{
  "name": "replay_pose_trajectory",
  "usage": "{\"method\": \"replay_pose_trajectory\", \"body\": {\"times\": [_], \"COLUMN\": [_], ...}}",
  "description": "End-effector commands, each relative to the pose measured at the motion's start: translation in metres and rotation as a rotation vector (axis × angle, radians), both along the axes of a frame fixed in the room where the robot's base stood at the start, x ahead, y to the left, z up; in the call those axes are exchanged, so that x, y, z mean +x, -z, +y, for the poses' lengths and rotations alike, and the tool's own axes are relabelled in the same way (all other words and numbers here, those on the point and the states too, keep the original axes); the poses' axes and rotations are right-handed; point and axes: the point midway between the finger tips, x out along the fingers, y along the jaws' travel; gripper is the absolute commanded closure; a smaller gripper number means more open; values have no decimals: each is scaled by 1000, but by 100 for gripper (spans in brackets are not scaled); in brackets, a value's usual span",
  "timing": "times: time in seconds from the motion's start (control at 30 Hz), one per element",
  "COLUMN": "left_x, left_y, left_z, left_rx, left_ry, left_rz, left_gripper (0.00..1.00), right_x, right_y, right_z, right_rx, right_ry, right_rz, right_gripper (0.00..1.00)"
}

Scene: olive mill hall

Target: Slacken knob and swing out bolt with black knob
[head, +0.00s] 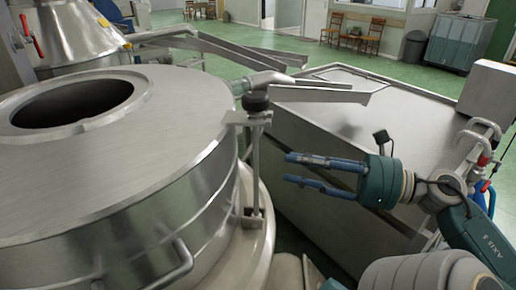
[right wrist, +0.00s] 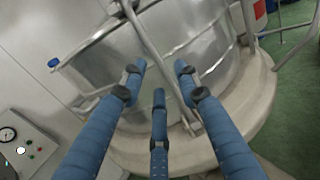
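The black knob (head: 255,101) sits on top of an upright bolt (head: 254,160) at the right side of a round steel vessel (head: 150,170). The bolt passes through a bracket (head: 241,118) at the lid rim and reaches down to a lower mount. My right gripper (head: 289,168) is open and empty, to the right of the bolt and below the knob. Its blue fingers point toward the vessel, apart from the bolt in the head view. In the right wrist view a slanted metal rod, apparently the bolt (right wrist: 152,45), crosses beyond the open fingers (right wrist: 160,75). The knob is not visible there. My left gripper is not in view.
A large steel tank (head: 340,115) stands behind my right gripper. Metal chutes (head: 315,93) extend near the knob. A curved handle (head: 172,266) projects from the vessel's front. A control panel with a gauge (right wrist: 22,145) shows at lower left in the wrist view. Green floor lies beyond.

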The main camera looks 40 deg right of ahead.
Motion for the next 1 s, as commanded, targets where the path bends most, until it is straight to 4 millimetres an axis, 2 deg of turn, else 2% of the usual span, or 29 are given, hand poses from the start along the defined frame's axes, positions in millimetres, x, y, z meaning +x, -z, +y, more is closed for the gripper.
{"method": "replay_pose_trajectory", "body": {"times": [0.2, 0.33, 0.47, 0.6, 0.7, 0.9, 0.97, 1.0], "left_x": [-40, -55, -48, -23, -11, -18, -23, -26], "left_y": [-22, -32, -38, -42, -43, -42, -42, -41], "left_z": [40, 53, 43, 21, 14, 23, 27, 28], "left_rx": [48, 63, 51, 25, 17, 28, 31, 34], "left_ry": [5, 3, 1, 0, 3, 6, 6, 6], "left_rz": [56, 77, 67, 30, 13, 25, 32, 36], "left_gripper": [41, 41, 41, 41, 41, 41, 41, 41], "right_x": [37, 58, 73, 81, 83, 83, 83, 83], "right_y": [-6, -5, -4, -2, -1, 0, 0, 0], "right_z": [21, 31, 38, 42, 43, 43, 43, 43], "right_rx": [1, 2, 3, 3, 4, 3, 3, 4], "right_ry": [-6, -4, -2, 0, 2, 2, 2, 2], "right_rz": [0, 0, -2, -1, 0, -1, -1, 0], "right_gripper": [68, 68, 68, 68, 68, 68, 78, 86]}}
